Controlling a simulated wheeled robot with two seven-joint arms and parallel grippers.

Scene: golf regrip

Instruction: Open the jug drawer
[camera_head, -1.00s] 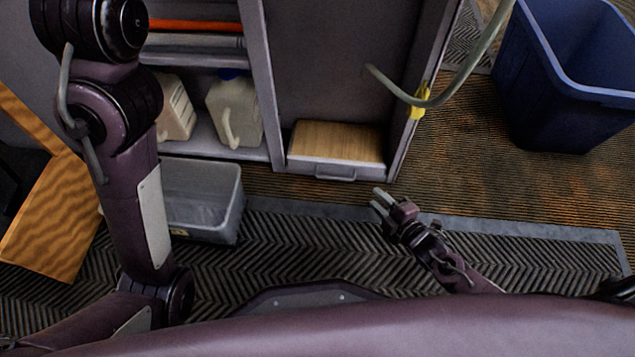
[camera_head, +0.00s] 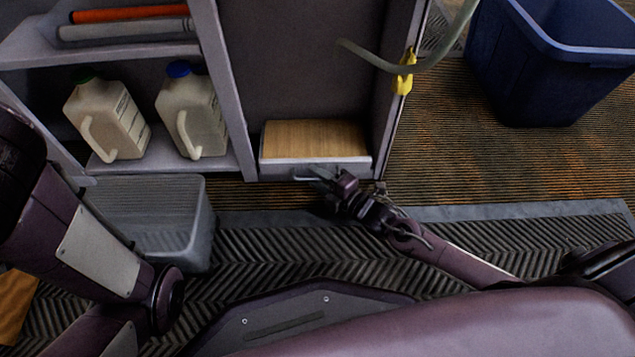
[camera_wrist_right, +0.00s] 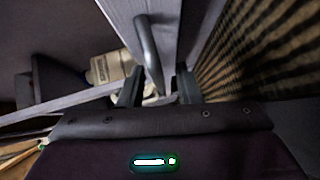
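The drawer (camera_head: 315,163) is a low box with a wooden top at the bottom of the cabinet's right bay, and it looks closed. Its grey handle (camera_head: 305,176) is on the front face. My right gripper (camera_head: 322,176) is at the drawer front, by the handle. In the right wrist view, the handle (camera_wrist_right: 148,50) stands just ahead of and between the two parted fingers of my right gripper (camera_wrist_right: 160,88); contact cannot be told. Two cream jugs, one green-capped (camera_head: 108,122) and one blue-capped (camera_head: 193,115), stand on the left shelf. My left gripper is out of view.
A grey bin (camera_head: 160,225) sits on the floor left of the drawer. A blue bin (camera_head: 545,70) stands at the far right. A hose (camera_head: 440,62) with a yellow clip (camera_head: 404,75) hangs by the cabinet's right edge. The ribbed floor before the drawer is clear.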

